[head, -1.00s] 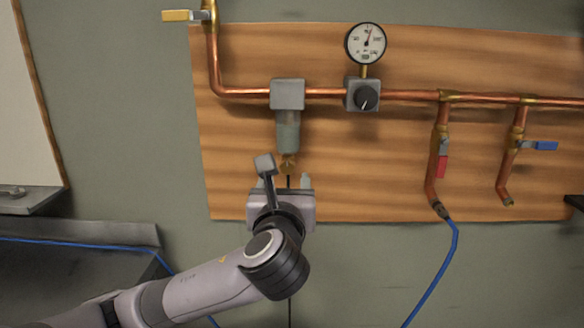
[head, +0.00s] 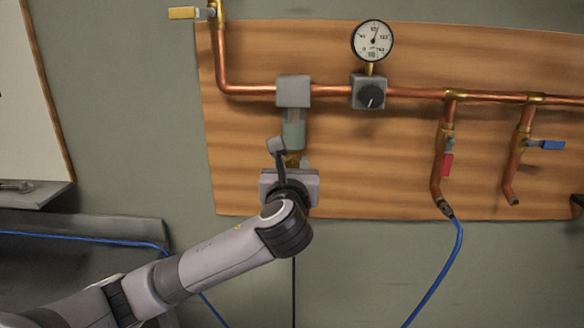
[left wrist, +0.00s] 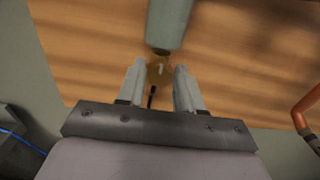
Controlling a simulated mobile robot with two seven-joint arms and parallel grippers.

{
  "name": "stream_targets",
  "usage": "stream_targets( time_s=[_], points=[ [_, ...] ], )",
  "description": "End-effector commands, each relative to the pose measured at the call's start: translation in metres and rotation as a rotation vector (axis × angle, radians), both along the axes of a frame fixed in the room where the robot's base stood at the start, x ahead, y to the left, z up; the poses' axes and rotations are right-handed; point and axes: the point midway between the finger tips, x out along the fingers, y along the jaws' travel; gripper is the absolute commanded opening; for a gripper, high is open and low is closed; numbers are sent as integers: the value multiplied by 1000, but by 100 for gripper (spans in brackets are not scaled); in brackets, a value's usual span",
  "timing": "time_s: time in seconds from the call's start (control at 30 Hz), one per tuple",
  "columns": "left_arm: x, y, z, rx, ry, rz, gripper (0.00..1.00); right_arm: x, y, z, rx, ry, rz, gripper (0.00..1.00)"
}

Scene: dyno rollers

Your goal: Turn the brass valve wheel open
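The small brass valve wheel (head: 291,160) sits under the grey filter bowl (head: 294,128) on the wooden board and is partly covered by my wrist in the head view. In the left wrist view the wheel (left wrist: 160,72) lies between the tips of my left gripper (left wrist: 160,78), just below the bowl (left wrist: 168,22). The left gripper is open, with one finger close on each side of the wheel; I cannot tell whether they touch it. In the head view this gripper (head: 291,166) is right below the bowl. My right gripper is not in view.
A copper pipe (head: 420,93) runs across the board with a pressure gauge (head: 372,41) and black regulator knob (head: 371,96). A red-handled valve (head: 447,164) and a blue-handled valve (head: 546,145) hang at the right. A dark cord (left wrist: 152,97) hangs below the wheel.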

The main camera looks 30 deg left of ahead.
Motion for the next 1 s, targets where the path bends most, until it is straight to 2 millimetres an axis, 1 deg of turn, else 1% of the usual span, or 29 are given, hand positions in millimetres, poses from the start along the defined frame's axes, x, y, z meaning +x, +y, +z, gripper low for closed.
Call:
stream_targets(
  time_s=[0.27, 0.47, 0.67, 1.0],
  points=[
    [0, 0, -1, -16, -9, 2, 5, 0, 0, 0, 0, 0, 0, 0],
    [-1, 1, -1, -86, -50, 2, 5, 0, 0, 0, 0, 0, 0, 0],
    [-1, 1, -2, -217, -129, 3, 5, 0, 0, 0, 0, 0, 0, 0],
    [-1, 1, -2, -493, -298, 2, 5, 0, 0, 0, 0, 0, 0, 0]
  ],
)
